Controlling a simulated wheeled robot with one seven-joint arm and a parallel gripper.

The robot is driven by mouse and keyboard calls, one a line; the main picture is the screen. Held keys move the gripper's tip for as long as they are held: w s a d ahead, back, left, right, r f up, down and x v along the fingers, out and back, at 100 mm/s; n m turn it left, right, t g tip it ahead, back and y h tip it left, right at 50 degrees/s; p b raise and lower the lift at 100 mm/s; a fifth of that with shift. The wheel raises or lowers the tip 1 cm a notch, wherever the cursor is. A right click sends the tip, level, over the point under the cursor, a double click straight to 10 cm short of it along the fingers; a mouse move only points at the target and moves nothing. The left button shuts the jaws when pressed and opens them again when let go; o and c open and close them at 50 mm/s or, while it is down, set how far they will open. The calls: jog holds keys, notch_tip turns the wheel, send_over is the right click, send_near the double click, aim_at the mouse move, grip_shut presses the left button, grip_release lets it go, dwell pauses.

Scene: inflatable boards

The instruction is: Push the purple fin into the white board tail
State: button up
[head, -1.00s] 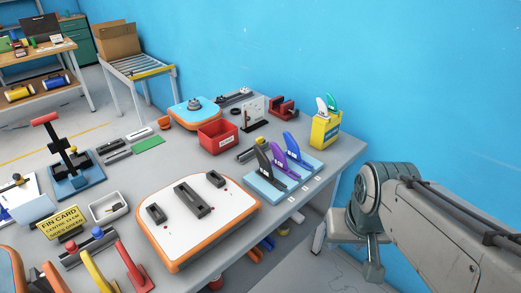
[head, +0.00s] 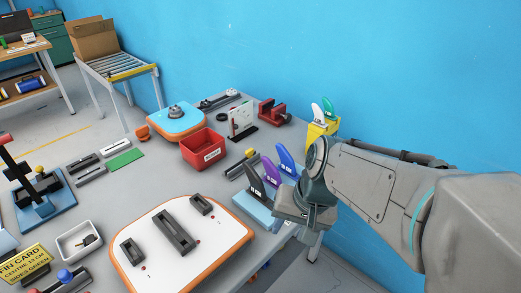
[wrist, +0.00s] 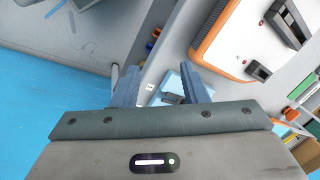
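The purple fin (head: 270,172) stands upright in a light blue rack (head: 251,208), between a black fin (head: 256,184) and a blue fin (head: 287,160). The white board tail (head: 215,250) has an orange rim and lies flat on the table, with a long dark fin box (head: 175,232) in its middle and a shorter one on each side. My gripper (head: 303,212) is over the table edge, right of the rack, and covers part of it. In the wrist view its fingers (wrist: 158,80) are apart, with nothing clearly held. The purple fin cannot be made out there.
A red bin (head: 206,150), a red clamp (head: 273,112) and a yellow holder with white and green fins (head: 321,131) stand behind the rack. A white tray (head: 78,241) and the fin card (head: 25,265) lie left of the board. The blue wall is close behind.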

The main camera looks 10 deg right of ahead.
notch_tip(320, 180, down, 2)
jog(key=w+a+f+m+y, duration=0.1)
jog(key=w+a+m+y, duration=0.15)
jog(key=m, duration=0.35)
jog(key=m+t+y+b, duration=0.3)
jog(key=m+t, duration=0.6)
jog(key=m, duration=1)
send_near(273, 177)
jog(key=x, duration=1.1)
jog(key=shift+w+d+f+p, duration=0.15)
jog(key=shift+d+f+p, duration=0.15)
jog(key=shift+d, duration=0.15)
jog(key=shift+c, duration=0.3)
grip_shut()
